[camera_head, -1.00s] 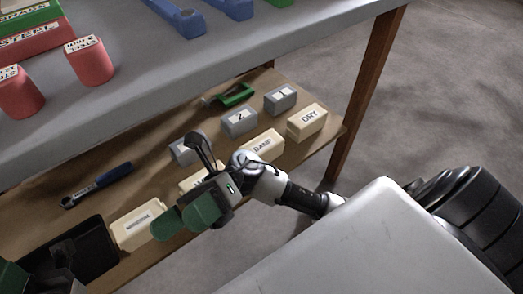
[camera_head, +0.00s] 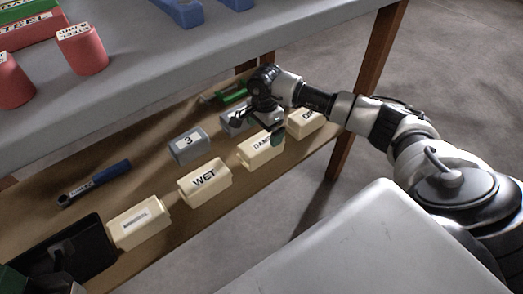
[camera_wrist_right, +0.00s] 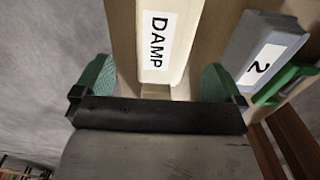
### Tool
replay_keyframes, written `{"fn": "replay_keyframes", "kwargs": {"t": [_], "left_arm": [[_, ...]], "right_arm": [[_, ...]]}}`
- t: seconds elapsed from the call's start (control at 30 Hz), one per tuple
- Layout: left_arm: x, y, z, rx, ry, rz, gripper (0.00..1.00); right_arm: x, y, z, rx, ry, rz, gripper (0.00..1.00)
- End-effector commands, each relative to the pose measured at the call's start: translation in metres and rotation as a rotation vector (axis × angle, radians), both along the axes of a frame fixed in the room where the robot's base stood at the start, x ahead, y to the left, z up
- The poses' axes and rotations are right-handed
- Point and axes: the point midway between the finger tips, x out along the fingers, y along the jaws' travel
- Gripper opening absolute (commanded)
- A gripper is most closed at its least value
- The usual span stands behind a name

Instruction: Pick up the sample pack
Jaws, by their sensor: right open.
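No pack in view is labelled "sample", so I cannot tell which one the task names. Cream blocks stand in a row on the lower wooden shelf: one marked DAMP (camera_head: 258,152), one marked WET (camera_head: 205,182), one marked DRY (camera_head: 303,122) and one with a striped label (camera_head: 137,224). My right gripper (camera_head: 262,122) is open above the DAMP block, partly covering it and the grey block behind. In the right wrist view, the DAMP block (camera_wrist_right: 153,45) lies ahead between the two green fingertips (camera_wrist_right: 158,80), with no visible grip. My left gripper is not in clear view.
Grey blocks numbered 3 (camera_head: 188,146) and 2 (camera_wrist_right: 262,55) stand behind the cream row. A green-handled item (camera_head: 232,93), a blue-handled tool (camera_head: 95,182) and a black tray (camera_head: 100,240) share the shelf. The tabletop (camera_head: 150,75) overhangs it; a wooden leg (camera_head: 365,90) stands right.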

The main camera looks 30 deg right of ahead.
Motion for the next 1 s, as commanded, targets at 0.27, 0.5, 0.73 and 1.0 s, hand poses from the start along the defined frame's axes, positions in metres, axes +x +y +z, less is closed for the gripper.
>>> {"fn": "replay_keyframes", "kwargs": {"t": [0.27, 0.5, 0.73, 1.0], "left_arm": [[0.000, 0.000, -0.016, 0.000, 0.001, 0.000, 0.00], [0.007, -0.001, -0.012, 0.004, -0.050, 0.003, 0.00], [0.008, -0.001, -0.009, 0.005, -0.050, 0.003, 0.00], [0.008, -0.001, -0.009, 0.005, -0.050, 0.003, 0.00]], "right_arm": [[0.002, 0.005, -0.028, 0.003, -0.001, 0.000, 1.00], [0.003, 0.008, -0.061, 0.004, 0.000, -0.001, 1.00], [0.004, 0.008, -0.061, 0.003, -0.002, -0.001, 1.00], [0.004, 0.008, -0.061, 0.003, -0.002, -0.001, 0.60]]}}
